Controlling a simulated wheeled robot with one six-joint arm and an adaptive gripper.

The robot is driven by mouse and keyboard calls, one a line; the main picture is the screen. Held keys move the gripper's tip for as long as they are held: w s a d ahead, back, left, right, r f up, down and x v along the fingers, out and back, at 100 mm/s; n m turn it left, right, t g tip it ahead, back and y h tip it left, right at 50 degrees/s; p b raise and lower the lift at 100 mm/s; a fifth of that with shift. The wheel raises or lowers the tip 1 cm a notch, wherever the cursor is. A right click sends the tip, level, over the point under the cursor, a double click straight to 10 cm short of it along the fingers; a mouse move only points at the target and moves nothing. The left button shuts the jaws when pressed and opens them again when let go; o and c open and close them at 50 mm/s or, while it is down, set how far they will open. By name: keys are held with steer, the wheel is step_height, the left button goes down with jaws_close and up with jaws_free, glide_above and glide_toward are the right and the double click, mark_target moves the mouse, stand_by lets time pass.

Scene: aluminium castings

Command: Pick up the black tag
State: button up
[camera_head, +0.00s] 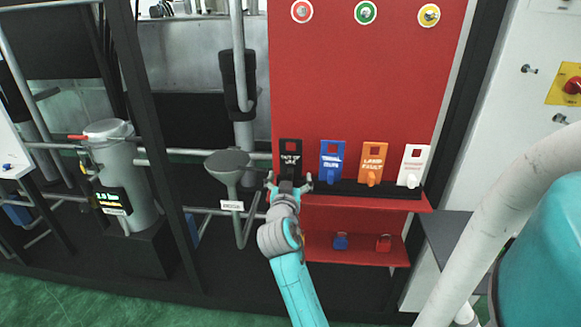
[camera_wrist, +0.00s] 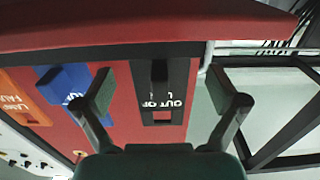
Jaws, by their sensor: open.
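The black tag (camera_head: 290,152) with white lettering stands upright at the left end of a row of tags on the red panel's shelf. My gripper (camera_head: 289,184) is just in front of its lower part in the head view. In the wrist view the black tag (camera_wrist: 172,118) appears upside down, between the two spread fingers of my gripper (camera_wrist: 163,93). A dark knob (camera_wrist: 159,71) sticks out from the tag. The gripper is open and empty. I cannot tell whether any finger touches the tag. My gripper hides the tag's foot in the head view.
A blue tag (camera_head: 331,158), an orange tag (camera_head: 373,160) and a white tag (camera_head: 412,163) stand to the right on the red shelf (camera_head: 425,202). A grey funnel (camera_head: 229,165) is close on the left. A lower shelf holds a blue padlock (camera_head: 341,241) and a red one (camera_head: 383,243).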

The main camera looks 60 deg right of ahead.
steer(key=shift+x, duration=1.15)
steer(key=c, duration=1.2)
steer(key=shift+c, duration=0.3)
steer(key=shift+r, duration=0.15)
